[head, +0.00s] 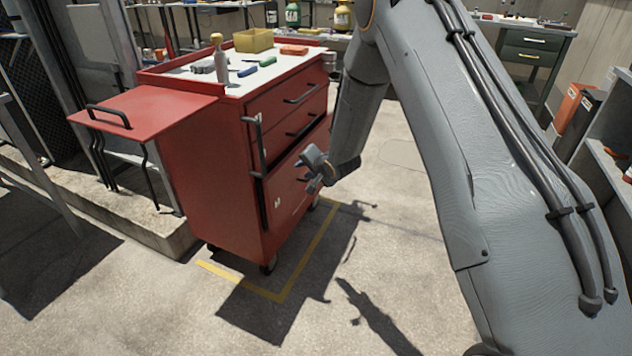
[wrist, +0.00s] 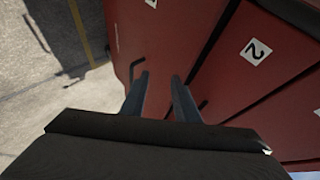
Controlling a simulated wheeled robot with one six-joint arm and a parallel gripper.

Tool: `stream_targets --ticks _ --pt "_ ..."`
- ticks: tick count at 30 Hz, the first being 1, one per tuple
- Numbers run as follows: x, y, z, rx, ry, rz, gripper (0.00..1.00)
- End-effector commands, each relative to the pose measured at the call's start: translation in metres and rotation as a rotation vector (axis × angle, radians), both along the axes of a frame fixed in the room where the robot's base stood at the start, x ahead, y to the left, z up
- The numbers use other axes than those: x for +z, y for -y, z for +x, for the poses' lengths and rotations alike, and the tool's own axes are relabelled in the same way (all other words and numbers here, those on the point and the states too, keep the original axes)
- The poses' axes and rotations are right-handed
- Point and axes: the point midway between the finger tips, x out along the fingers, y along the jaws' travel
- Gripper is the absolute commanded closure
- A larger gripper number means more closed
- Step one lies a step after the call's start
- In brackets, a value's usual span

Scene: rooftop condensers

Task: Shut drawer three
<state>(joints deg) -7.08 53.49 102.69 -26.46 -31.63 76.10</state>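The red tool cart (head: 210,165) stands left of centre in the head view, with drawers on its right-hand face. The lowest drawer front (head: 287,208), which I take as drawer three, has a dark gap along its top; how far it stands out I cannot tell. In the wrist view its red front (wrist: 150,45) lies ahead, with a dark handle partly hidden by the fingers. My gripper (head: 315,176) is close in front of this drawer. Its two fingers (wrist: 158,88) are apart with nothing visible between them. Contact with the handle is unclear.
A drawer labelled 2 (wrist: 285,35) lies beside it in the wrist view. The cart's top holds a yellow bin (head: 253,40), a bottle (head: 220,62) and tools. A red side shelf (head: 150,103) juts left. Yellow floor tape (head: 310,250) runs before the cart; the concrete floor there is clear.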

Motion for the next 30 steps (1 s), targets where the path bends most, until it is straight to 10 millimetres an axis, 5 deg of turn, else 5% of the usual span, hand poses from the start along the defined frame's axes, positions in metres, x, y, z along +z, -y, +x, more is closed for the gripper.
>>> stream_targets --ticks 3,18,30 --pt "-0.029 0.006 0.018 -0.04 0.042 0.065 0.72" --pt "-0.096 0.045 0.076 -0.202 0.24 0.324 0.72" --pt "-0.121 0.071 0.097 -0.278 0.354 0.447 0.72"
